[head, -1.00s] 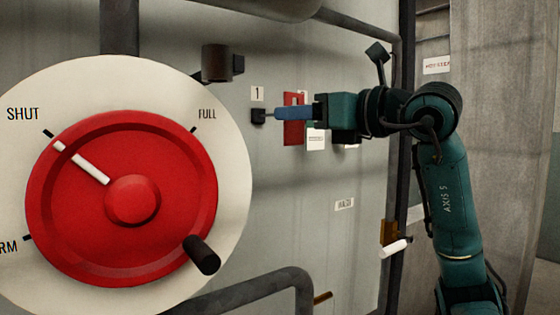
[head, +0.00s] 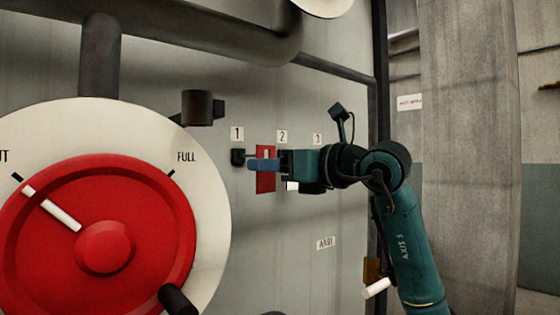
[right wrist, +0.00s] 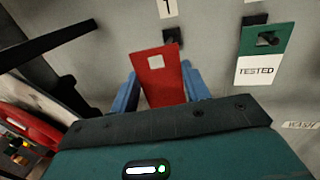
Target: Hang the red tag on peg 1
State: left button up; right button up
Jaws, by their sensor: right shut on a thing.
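My right gripper (head: 262,165) is shut on the red tag (head: 265,183), which hangs upright from its blue fingers. In the right wrist view the red tag (right wrist: 160,82) sits between the fingers (right wrist: 160,90), with a square hole near its top. Peg 1 (head: 237,157) is a dark peg on the grey panel, under the label 1. In the head view the tag is just right of peg 1. In the right wrist view peg 1 (right wrist: 172,36) shows just above the tag's top edge, and the hole does not show the peg through it. My left gripper is not in view.
A green tag (right wrist: 262,38) with a white TESTED label hangs on the neighbouring peg to the right. Labels 2 (head: 282,136) and 3 (head: 317,139) mark the panel. A large red handwheel (head: 100,230) and a dark cylinder (head: 197,107) stand out left of peg 1.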

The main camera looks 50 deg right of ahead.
pick_arm(q)
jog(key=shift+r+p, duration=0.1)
jog(key=shift+p, duration=0.25)
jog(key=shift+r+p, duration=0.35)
jog(key=shift+p, duration=0.05)
pick_arm(e)
jog(key=shift+w+d+f, duration=0.1)
jog(key=shift+w+d, duration=0.05)
jog(key=shift+w, duration=1.15)
jog(key=shift+w+d+f, duration=0.1)
jog(key=shift+w+d, duration=0.05)
jog(key=shift+w, duration=1.15)
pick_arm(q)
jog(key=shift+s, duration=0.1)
pick_arm(e)
jog(key=shift+w, duration=0.1)
jog(key=o, duration=1.1)
jog(key=shift+c, duration=0.2)
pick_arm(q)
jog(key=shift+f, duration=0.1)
